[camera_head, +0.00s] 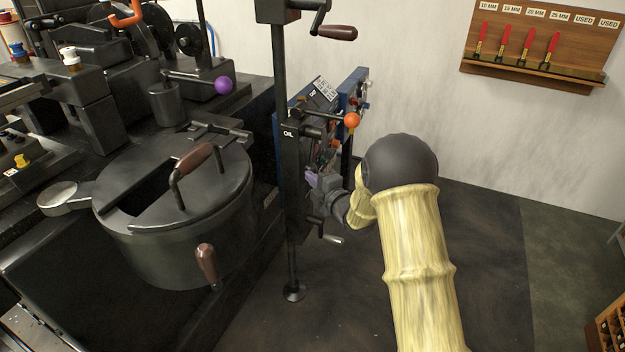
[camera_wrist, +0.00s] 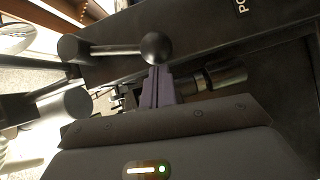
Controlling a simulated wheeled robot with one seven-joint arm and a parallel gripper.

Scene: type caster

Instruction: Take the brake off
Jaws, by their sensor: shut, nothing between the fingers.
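No lever carries a readable brake label. In the wrist view, a lever with a dark ball knob (camera_wrist: 155,48) runs out from a round hub at the left. My gripper (camera_wrist: 157,72) shows there as two purple fingers, shut together and empty. Their tips are just below the ball in the picture; I cannot tell if they touch it. In the head view my gripper (camera_head: 312,178) is partly hidden at the tall black post, below a lever with an orange ball (camera_head: 352,120).
The black post (camera_head: 291,200) marked OIL stands beside my gripper, with cranks above and below. A round black pot (camera_head: 180,215) with brown handles and a purple-ball lever (camera_head: 223,85) are to the left. A wooden rack (camera_head: 540,45) hangs on the wall.

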